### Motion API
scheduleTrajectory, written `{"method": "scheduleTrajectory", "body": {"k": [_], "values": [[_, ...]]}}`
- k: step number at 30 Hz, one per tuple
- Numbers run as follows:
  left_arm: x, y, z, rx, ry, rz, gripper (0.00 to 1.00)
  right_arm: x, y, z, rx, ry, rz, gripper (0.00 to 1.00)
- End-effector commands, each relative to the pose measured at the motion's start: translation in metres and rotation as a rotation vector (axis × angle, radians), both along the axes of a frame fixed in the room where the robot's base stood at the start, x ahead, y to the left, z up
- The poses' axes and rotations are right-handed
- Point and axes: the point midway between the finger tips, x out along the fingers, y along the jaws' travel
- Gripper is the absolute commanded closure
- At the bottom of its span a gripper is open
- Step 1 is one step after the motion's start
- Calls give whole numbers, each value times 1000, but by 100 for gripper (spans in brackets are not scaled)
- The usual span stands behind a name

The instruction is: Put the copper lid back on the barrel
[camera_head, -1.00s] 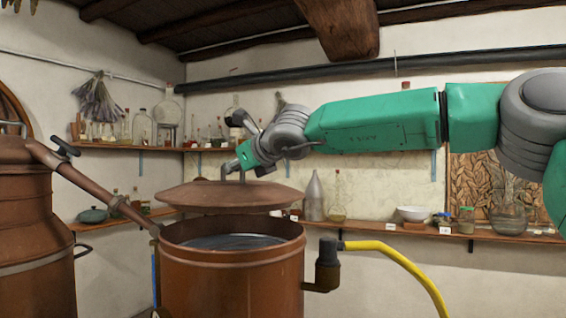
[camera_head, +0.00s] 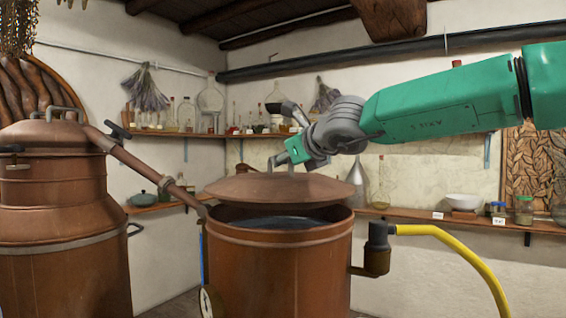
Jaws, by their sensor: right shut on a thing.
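The copper lid (camera_head: 262,190) is a wide, shallow dome with a handle on top. It is above the open copper barrel (camera_head: 278,266), near its back rim and shifted a little to the left. A dark opening shows in front of and below the lid, with a dark surface inside. My right gripper (camera_head: 284,164) is shut on the lid's handle, its arm coming in from the right. Whether the lid's far edge touches the rim is hidden. My left gripper is not in view.
A larger copper still (camera_head: 62,215) stands at the left, its slanting pipe (camera_head: 150,168) running down toward the barrel's left rim. A dark fitting (camera_head: 377,248) with a yellow hose (camera_head: 450,245) sits at the barrel's right. Wall shelves behind hold bottles and a white bowl (camera_head: 462,201).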

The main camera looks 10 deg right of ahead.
Motion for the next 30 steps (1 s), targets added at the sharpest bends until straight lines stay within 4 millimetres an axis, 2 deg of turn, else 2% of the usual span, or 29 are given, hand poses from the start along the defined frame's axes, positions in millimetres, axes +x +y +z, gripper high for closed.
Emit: {"method": "scheduleTrajectory", "body": {"k": [17,30], "values": [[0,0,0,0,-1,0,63,-2,0,2,1,-4,0,100],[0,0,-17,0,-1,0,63,-2,0,-15,1,-4,0,100]]}}
